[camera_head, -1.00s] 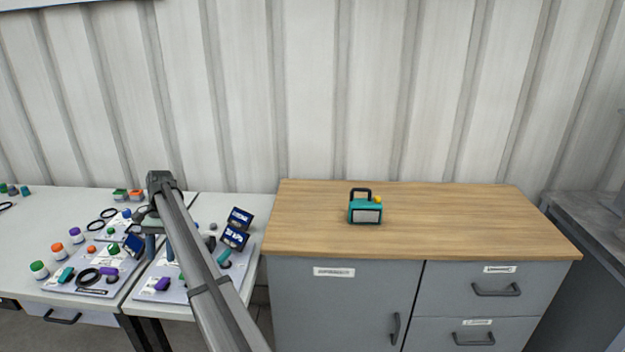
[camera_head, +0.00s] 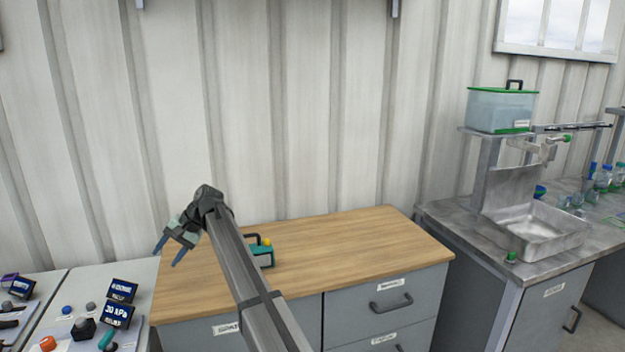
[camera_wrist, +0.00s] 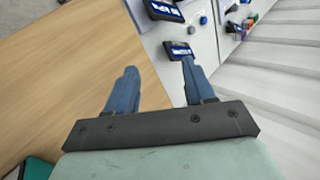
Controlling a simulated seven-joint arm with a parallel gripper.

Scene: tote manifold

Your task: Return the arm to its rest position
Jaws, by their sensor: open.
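My gripper (camera_head: 166,252) is open and empty, with its two blue fingers apart. In the head view it hangs above the left end of the wooden-topped cabinet (camera_head: 350,235), with my arm reaching up to it from the lower middle. In the wrist view, my gripper (camera_wrist: 155,82) has bare wood to its left and the white bench with small displays beyond the fingertips. Nothing lies between the fingers.
A teal case (camera_head: 262,252) with a dark handle stands on the wooden top, partly hidden by my arm. Displays (camera_head: 118,303) and knobs sit on the white bench at left. A metal sink (camera_head: 540,232) and a green-lidded tote (camera_head: 502,107) are at right.

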